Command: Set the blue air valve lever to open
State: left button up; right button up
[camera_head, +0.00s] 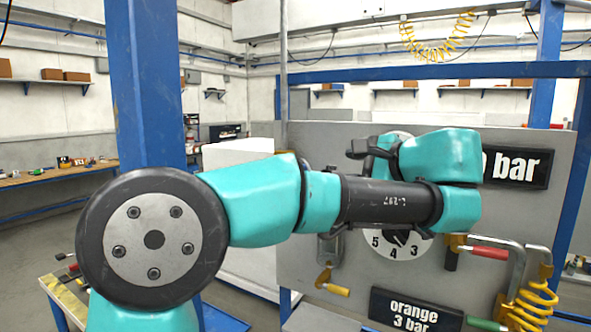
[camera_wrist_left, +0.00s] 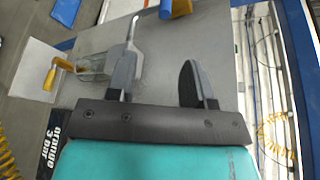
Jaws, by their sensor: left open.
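My left gripper (camera_head: 360,148) is in front of the grey panel in the head view, largely hidden behind my own teal arm. In the left wrist view its two dark fingers (camera_wrist_left: 160,88) stand wide apart with nothing between them. A blue piece (camera_wrist_left: 165,9), which may be the blue air valve lever, shows beside a yellow part at the top edge, beyond the fingertips. It is cut off, so its setting cannot be told. No blue lever shows in the head view, where my arm covers the panel's middle. My right gripper is not in view.
A yellow-handled lever (camera_head: 327,280) hangs below a metal bracket on the panel (camera_head: 300,200). A numbered dial (camera_head: 393,243) is partly behind my arm. At the right are a red-handled pipe (camera_head: 489,252), a yellow coiled hose (camera_head: 530,302) and an "orange 3 bar" sign (camera_head: 415,312).

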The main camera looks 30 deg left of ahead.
pick_arm(q)
jog(key=shift+d+r, duration=0.1)
jog(key=shift+r, duration=0.3)
jog(key=x, duration=1.7)
jog(key=shift+w+a, duration=0.15)
jog(key=shift+a, duration=0.1)
grip_shut()
